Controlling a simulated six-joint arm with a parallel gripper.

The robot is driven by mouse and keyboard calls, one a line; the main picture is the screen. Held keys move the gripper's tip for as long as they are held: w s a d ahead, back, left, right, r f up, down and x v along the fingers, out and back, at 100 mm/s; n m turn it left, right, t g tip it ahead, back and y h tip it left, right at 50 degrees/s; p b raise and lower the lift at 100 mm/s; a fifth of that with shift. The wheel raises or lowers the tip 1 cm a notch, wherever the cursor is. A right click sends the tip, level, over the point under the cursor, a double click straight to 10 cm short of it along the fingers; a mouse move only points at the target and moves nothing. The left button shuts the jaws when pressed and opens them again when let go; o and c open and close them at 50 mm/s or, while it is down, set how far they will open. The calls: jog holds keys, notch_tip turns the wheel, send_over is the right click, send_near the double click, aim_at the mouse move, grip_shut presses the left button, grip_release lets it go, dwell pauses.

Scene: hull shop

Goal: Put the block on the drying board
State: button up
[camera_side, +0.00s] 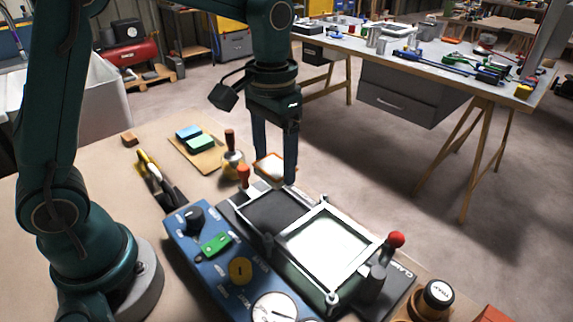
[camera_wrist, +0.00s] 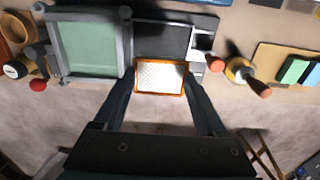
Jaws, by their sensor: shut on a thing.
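The block (camera_side: 268,166) has a pale face and an orange rim. My gripper (camera_side: 275,170) is shut on it, one finger on each side. In the wrist view the block (camera_wrist: 160,76) sits between my fingertips (camera_wrist: 160,84), with its pale face towards the camera. The drying board (camera_side: 181,151) is a tan board to the left of my gripper in the side view, with a blue and a green block on it. In the wrist view the board (camera_wrist: 264,66) lies at the right. The block is apart from the board.
A blue-panelled machine (camera_side: 205,268) with a dark bed (camera_side: 270,210) and a white-faced frame (camera_side: 318,243) stands close by the block. A wooden-handled tool (camera_side: 231,155) stands between block and board.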

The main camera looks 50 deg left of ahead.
notch_tip(320, 180, up, 3)
jog(key=shift+f, duration=0.2)
jog(key=w+a+n, duration=0.3)
jog(key=a+n, duration=0.6)
jog(key=a, duration=0.3)
jog(key=n, duration=0.9)
send_over(214, 158)
jog(key=f, duration=0.2)
jog(key=shift+f, duration=5.1)
jog(key=shift+f, duration=0.5)
